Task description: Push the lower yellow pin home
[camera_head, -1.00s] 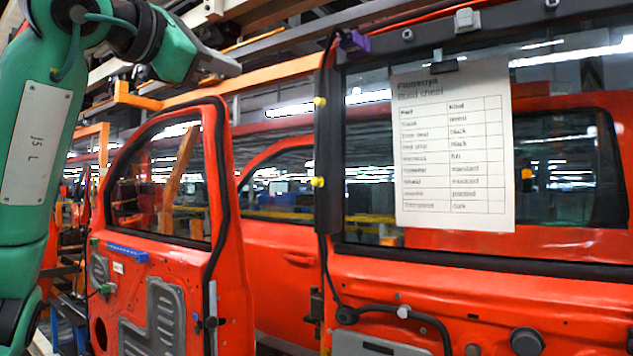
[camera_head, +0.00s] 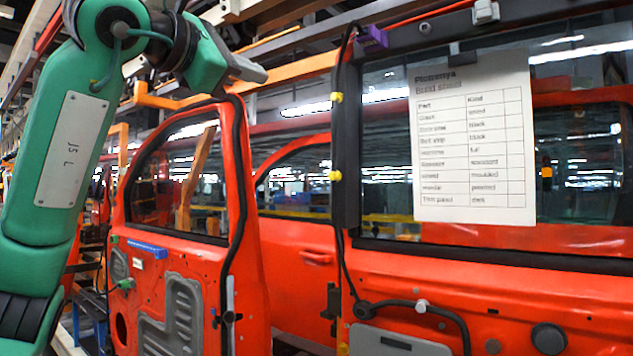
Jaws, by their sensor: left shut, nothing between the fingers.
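The lower yellow pin (camera_head: 336,176) sticks out of the left side of a dark upright frame strip (camera_head: 347,140) on the near red door. An upper yellow pin (camera_head: 337,97) sits above it on the same strip. How deep either pin sits is too small to tell. My left gripper (camera_head: 258,73) is shut and empty. In the picture it is up and to the left of the lower pin, a little above the upper pin's height and apart from both. My right gripper is out of view.
The near red door (camera_head: 480,290) fills the right, with a paper build sheet (camera_head: 472,140) over its window. Another red door (camera_head: 185,275) stands at the left. A purple clip (camera_head: 372,39) sits at the strip's top. A black cable (camera_head: 343,262) hangs below it.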

